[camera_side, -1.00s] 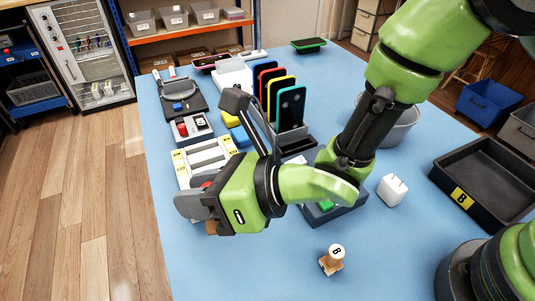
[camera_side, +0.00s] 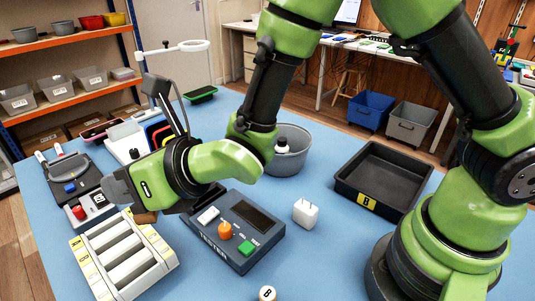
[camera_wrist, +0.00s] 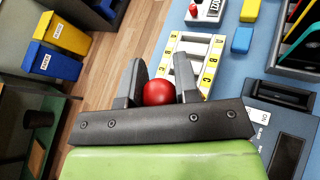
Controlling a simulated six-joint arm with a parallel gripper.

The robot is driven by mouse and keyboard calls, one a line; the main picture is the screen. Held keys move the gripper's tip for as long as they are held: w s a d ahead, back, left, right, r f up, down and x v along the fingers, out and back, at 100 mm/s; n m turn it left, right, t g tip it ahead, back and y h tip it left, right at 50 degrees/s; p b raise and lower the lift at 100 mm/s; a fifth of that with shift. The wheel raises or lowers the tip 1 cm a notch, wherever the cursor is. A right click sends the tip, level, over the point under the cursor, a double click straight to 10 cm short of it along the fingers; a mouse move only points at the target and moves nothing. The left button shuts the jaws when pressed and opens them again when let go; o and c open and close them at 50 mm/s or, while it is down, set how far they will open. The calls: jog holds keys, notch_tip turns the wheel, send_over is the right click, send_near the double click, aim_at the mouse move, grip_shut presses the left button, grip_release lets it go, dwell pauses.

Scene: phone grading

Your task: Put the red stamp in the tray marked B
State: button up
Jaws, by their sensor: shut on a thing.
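My gripper (camera_wrist: 160,80) is shut on the red stamp (camera_wrist: 158,93), whose round red knob shows between the two fingers in the wrist view. In the side view my gripper (camera_side: 130,192) is at the left, above the far end of the white slotted rack. A small wooden part of the stamp (camera_side: 146,217) shows below it; the rest is hidden by the gripper. The tray marked B (camera_side: 411,212) is a black, empty, open tray at the right, with a yellow B label on its front wall. It stands well apart from my gripper.
The white slotted rack (camera_side: 125,255) lies below my gripper. The dark tester box (camera_side: 232,232), a white charger plug (camera_side: 305,213) and a grey bowl (camera_side: 287,160) lie between gripper and tray. A stamp with a white B top (camera_side: 267,293) is at the front edge.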

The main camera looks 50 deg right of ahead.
jog(key=w+d+m+g+h, duration=0.15)
jog(key=d+m+h, duration=1.4)
jog(key=d, duration=1.65)
jog(key=m+g+h, duration=0.5)
jog(key=m+g, duration=0.8)
jog(key=g, duration=0.2)
send_over(387, 182)
jog(key=shift+y, duration=0.25)
notch_tip(387, 182, down, 15)
jog(key=shift+f, duration=0.1)
jog(key=shift+f, duration=0.15)
jog(key=o, duration=0.9)
